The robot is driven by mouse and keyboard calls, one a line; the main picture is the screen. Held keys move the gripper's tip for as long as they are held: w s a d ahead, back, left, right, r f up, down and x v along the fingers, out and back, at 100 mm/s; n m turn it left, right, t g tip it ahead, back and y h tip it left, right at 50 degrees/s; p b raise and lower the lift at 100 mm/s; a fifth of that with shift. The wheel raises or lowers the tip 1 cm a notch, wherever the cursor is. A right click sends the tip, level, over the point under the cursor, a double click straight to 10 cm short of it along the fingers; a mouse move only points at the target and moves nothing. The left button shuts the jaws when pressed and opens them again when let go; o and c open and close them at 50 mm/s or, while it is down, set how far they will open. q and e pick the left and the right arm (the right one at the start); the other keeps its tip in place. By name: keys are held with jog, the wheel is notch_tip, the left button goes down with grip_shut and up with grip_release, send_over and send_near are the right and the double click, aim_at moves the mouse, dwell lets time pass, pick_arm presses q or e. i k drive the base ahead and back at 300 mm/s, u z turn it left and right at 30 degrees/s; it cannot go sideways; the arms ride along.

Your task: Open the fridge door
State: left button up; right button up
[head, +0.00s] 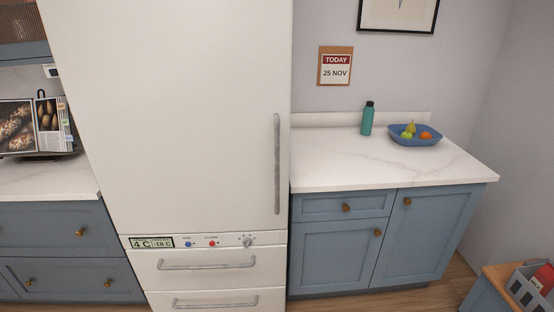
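The white fridge stands in the middle of the head view, and its tall upper door (180,110) looks shut. A grey vertical handle (277,165) runs along the door's right edge. Below the door is a control strip (205,242) with a temperature display, coloured buttons and a knob. Under it are two drawers with horizontal handles, the upper handle (207,264) and the lower handle (215,302). Neither of my grippers shows in the view.
To the right, a white counter (370,165) over blue cabinets holds a green bottle (367,119) and a blue fruit bowl (415,137). To the left, another counter (45,182) carries an open book (17,127). A crate (533,288) sits at the lower right.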

aim_at(181, 110)
jog(key=z, duration=0.45)
jog(key=k, duration=0.2)
jog(key=u, duration=0.95)
jog(key=i, duration=1.3)
jog(key=z, duration=0.55)
